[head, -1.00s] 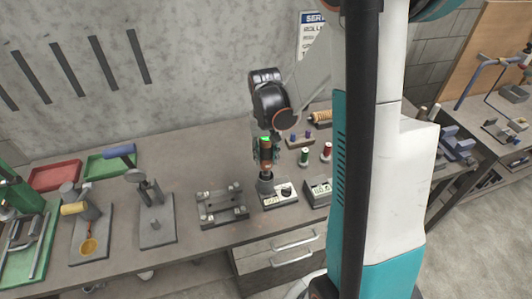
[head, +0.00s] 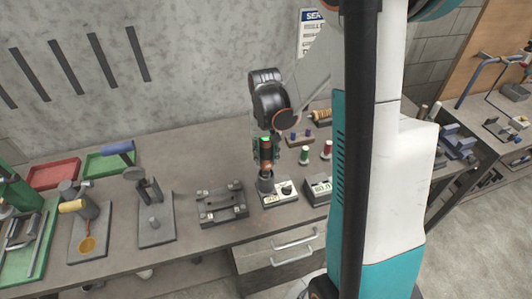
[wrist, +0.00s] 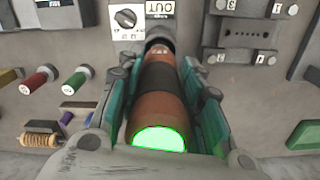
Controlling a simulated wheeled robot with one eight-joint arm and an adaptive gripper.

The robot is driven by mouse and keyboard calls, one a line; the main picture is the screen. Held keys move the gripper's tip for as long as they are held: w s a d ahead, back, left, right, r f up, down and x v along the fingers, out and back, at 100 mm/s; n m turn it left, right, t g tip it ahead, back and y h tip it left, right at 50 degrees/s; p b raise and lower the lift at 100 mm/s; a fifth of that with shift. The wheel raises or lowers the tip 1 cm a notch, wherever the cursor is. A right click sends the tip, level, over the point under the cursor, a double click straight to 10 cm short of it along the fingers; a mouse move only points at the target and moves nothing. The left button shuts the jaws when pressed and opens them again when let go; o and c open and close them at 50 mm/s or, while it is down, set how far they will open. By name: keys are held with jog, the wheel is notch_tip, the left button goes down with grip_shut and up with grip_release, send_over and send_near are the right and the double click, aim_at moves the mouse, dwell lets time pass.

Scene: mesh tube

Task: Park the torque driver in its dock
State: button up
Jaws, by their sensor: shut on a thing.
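The torque driver (wrist: 160,95) is an orange and dark-banded cylinder with a glowing green end cap. My gripper (wrist: 162,85) is shut on it, with a teal-padded finger on each side. In the head view the driver (head: 266,152) is upright, green end up, and my gripper (head: 265,150) is around its upper part. Its lower end meets a grey cup-like dock (head: 265,184) on a white-topped unit with a dial. Whether the tip is fully seated inside the cup is hidden.
A grey clamp fixture (head: 221,205) stands left of the dock, and a small display box (head: 318,188) stands right. Green (head: 304,155) and red spools (head: 326,150) are behind.

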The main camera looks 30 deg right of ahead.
aim_at(266, 164)
jog(key=shift+f+b, duration=2.4)
jog(key=shift+f, duration=0.35)
dwell(2.7)
jog(key=o, duration=1.3)
jog(key=shift+o, duration=0.2)
jog(key=shift+r, duration=0.15)
notch_tip(266, 164, up, 12)
jog(key=shift+w+f, duration=0.1)
jog(key=shift+f, duration=0.05)
